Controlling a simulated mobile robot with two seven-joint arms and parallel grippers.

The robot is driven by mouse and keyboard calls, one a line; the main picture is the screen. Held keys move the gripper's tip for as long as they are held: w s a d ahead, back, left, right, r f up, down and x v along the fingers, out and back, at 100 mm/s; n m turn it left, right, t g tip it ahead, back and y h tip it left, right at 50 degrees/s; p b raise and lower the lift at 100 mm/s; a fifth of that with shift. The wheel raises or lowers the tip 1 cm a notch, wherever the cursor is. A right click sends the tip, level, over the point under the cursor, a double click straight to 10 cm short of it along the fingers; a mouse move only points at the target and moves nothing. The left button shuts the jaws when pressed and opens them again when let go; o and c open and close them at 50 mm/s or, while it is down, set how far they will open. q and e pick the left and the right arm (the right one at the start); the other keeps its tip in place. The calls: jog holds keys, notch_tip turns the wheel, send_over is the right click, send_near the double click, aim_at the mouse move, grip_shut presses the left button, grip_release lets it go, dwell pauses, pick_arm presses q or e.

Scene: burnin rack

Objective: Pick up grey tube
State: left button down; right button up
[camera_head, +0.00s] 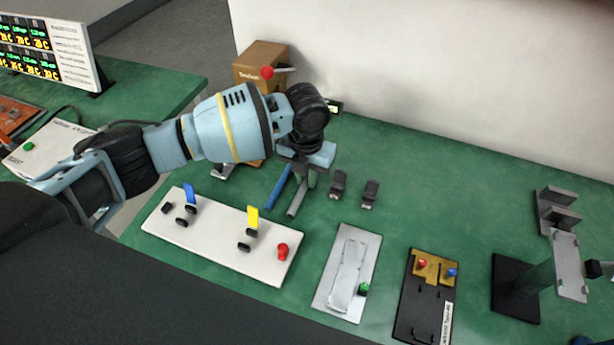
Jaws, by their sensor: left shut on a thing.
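The grey tube (297,200) is a thin rod on the green bench near the middle of the view. Its upper end is hidden by my left gripper (303,178), which comes in from the left and points down over it. The gripper is shut on the grey tube. I cannot tell whether the tube is clear of the bench. A blue tube (277,188) lies just left of it, roughly parallel. My right gripper is not in view.
A white panel (212,240) with blue and yellow levers stands in front. Two small dark blocks (338,185) sit right of the tube. A silver plate (347,272), a black fixture (425,305) and a stand (515,287) are further right. A cardboard box (258,60) is behind.

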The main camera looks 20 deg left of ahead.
aim_at(306, 180)
pick_arm(q)
notch_tip(306, 180, up, 9)
jog(key=shift+r, duration=0.2)
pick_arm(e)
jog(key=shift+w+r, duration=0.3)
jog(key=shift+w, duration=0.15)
